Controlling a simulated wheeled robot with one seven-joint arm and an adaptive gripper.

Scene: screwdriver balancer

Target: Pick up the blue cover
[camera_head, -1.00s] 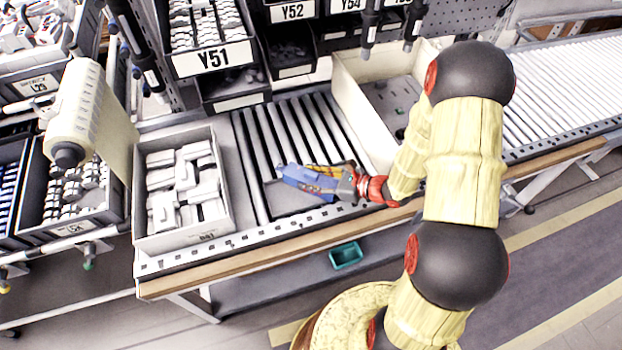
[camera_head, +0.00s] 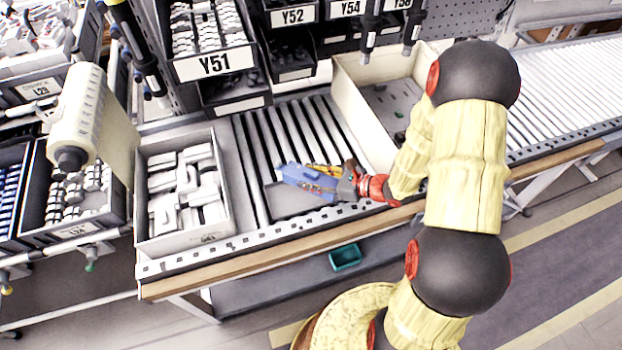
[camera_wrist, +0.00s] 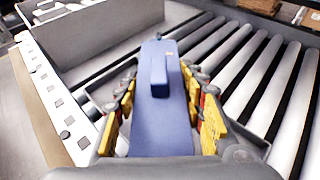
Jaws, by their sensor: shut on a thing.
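The blue cover (camera_head: 308,182) is a long flat blue piece with a raised bar on its top. It is over the near end of the roller conveyor. In the wrist view the blue cover (camera_wrist: 158,120) lies lengthwise between the yellow-padded fingers of my gripper (camera_wrist: 163,108). My gripper (camera_head: 328,177) is shut on it from the right side in the head view. Whether the cover touches the surface below cannot be told. The part of the cover nearest the palm is hidden.
A grey bin of white parts (camera_head: 229,222) stands left of the rollers (camera_head: 290,130). A pale open box (camera_head: 345,85) with small dark pieces stands behind my gripper. A wooden edge (camera_head: 270,262) runs along the front. A teal bin (camera_head: 346,257) sits below it.

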